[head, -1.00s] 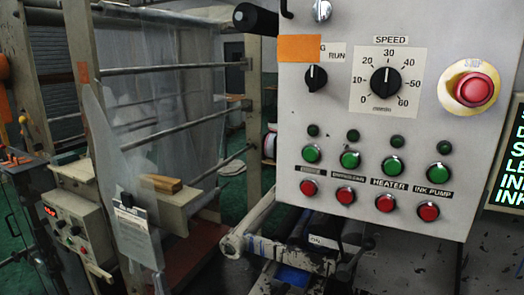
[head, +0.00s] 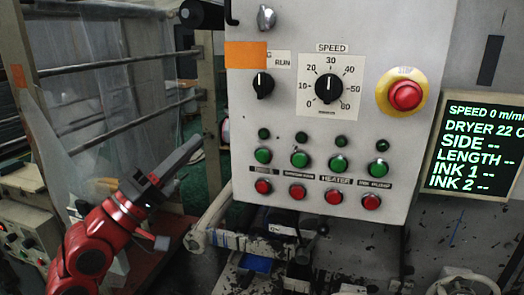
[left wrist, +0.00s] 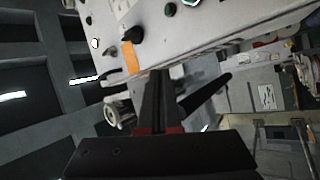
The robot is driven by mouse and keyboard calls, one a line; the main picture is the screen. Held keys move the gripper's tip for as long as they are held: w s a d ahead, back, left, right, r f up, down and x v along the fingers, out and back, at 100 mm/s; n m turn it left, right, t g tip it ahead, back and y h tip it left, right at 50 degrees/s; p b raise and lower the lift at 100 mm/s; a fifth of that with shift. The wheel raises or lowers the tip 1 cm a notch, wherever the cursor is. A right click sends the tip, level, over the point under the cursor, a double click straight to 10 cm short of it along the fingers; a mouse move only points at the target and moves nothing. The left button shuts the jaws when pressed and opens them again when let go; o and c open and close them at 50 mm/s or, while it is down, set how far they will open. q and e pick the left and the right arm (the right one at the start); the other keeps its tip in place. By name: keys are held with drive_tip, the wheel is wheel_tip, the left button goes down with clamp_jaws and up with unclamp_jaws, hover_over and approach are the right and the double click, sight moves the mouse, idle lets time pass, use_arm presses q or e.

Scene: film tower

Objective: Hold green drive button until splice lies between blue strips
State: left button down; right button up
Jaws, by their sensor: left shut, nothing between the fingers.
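The control panel (head: 345,110) carries a row of green buttons above a row of red ones. The leftmost green button (head: 263,156) has a label too small to read below it. My left gripper (head: 194,144) is shut and empty, left of the panel and apart from the buttons in the picture. In the left wrist view its shut fingers (left wrist: 160,80) point toward the panel's edge. A blue patch (head: 257,264) shows on the machine below the panel; I cannot tell if it is a blue strip. I cannot make out a splice. My right gripper is out of view.
A red stop button (head: 405,95) on a yellow plate, a speed dial (head: 329,88) and a run switch (head: 262,85) are on the panel. A screen (head: 475,150) at right reads speed 0. Rollers and clear film (head: 110,95) stand at left.

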sight(263, 156)
use_arm(q)
drive_tip(key=s+d+f+m+g+y, duration=0.1)
drive_tip(key=s+d+f+m+g, duration=0.2)
drive_tip(key=s+d+m+g, duration=0.2)
drive_tip(key=s+d+g, duration=0.2)
drive_tip(key=s, duration=0.1)
drive_tip(key=shift+s+d+f+p, duration=0.15)
drive_tip(key=shift+s+d+p, duration=0.1)
drive_tip(key=shift+p, duration=0.15)
drive_tip(key=shift+w, duration=0.1)
drive_tip(key=shift+w+d+b, duration=0.45)
drive_tip(key=shift+w+b, duration=0.2)
drive_tip(key=shift+w, duration=0.75)
drive_tip(key=shift+w+d+b, duration=0.45)
drive_tip(key=shift+w+b, duration=0.25)
drive_tip(key=shift+w, duration=0.65)
drive_tip(key=shift+w+d+b, duration=0.45)
drive_tip(key=shift+w+b, duration=0.2)
drive_tip(key=shift+w, duration=0.75)
drive_tip(key=shift+w, duration=0.1)
